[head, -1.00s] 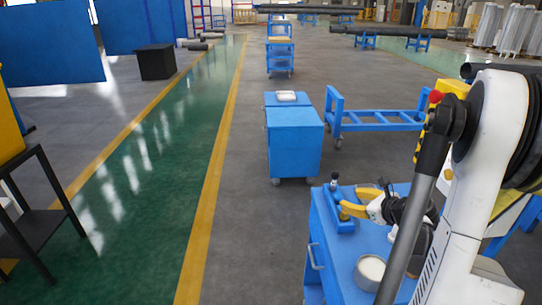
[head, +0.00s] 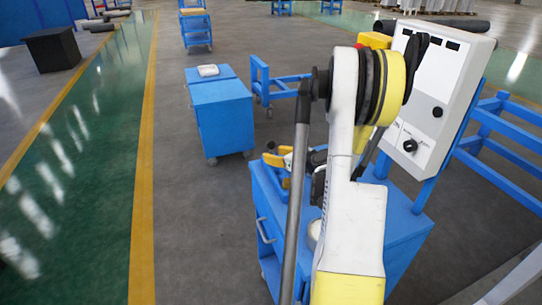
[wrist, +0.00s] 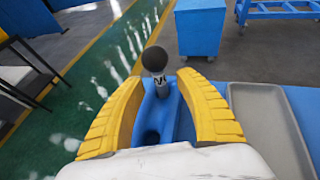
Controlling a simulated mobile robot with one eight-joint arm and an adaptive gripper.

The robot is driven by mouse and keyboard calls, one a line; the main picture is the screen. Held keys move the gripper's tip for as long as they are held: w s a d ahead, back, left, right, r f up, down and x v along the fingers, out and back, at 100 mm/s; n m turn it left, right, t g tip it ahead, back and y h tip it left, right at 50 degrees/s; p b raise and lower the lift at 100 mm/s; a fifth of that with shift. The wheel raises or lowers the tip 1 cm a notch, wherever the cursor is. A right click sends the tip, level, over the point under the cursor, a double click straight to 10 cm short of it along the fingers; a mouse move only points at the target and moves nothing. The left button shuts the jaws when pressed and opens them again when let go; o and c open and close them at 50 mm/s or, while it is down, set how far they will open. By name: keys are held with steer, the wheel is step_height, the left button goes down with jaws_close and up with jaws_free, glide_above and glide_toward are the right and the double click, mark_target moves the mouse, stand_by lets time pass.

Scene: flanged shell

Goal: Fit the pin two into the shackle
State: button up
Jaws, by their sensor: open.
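In the wrist view a pin with a round black head (wrist: 155,59) and a short metal shank stands upright in a blue holder (wrist: 152,118). The holder has a dark, empty-looking hole in its near end. My gripper (wrist: 161,78) is open, with one yellow finger on each side of the holder and the pin between the tips. I cannot tell whether either finger touches. In the head view my gripper (head: 279,156) is at the cart's far left corner, partly hidden by my arm. I cannot make out the shackle.
The blue cart (head: 400,218) carries a grey tray (wrist: 262,125), right of the holder in the wrist view, and a white round dish (head: 313,236), mostly hidden by my arm. A white control panel (head: 437,100) rises at the cart's right. Another blue cabinet (head: 222,115) stands beyond.

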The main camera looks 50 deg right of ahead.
steer(key=shift+x, duration=1.15)
jaws_close()
steer(key=shift+r, duration=0.15)
